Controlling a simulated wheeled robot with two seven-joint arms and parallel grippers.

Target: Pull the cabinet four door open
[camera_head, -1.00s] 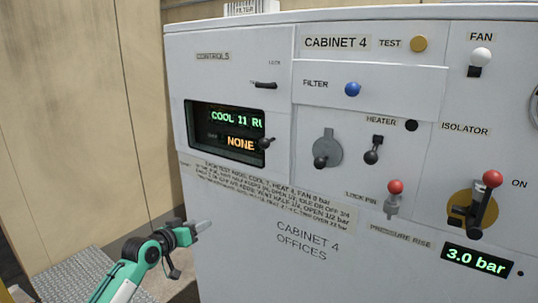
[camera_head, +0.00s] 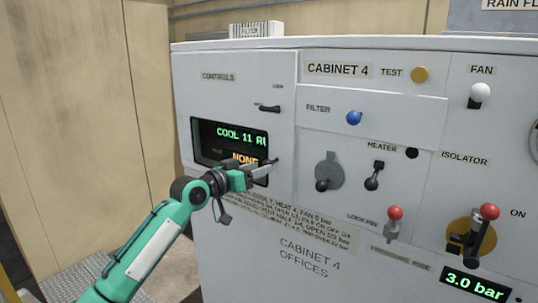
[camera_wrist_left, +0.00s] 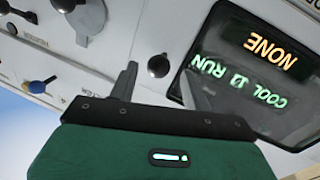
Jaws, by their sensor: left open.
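The cabinet four door is the white panel marked CONTROLS (camera_head: 225,90) at the left of the cabinet front, and it looks shut. Its dark window (camera_head: 212,141) shows green and orange text. A round black knob (camera_wrist_left: 158,66) sits beside the window; in the head view it is mostly hidden by my gripper. My left gripper (camera_head: 264,168) is open in front of the door. In the left wrist view its two fingers (camera_wrist_left: 158,72) stand to either side of the knob, which shows between their tips. I cannot tell whether they touch it. A black lock lever (camera_head: 268,108) lies roughly level above the window.
Right of the door are a blue filter knob (camera_head: 354,118), a grey round plate with a black knob (camera_head: 328,172), a heater lever (camera_head: 373,178), a red lock pin (camera_head: 395,213) and the isolator handle (camera_head: 482,235). A beige wall (camera_head: 70,110) stands at the left.

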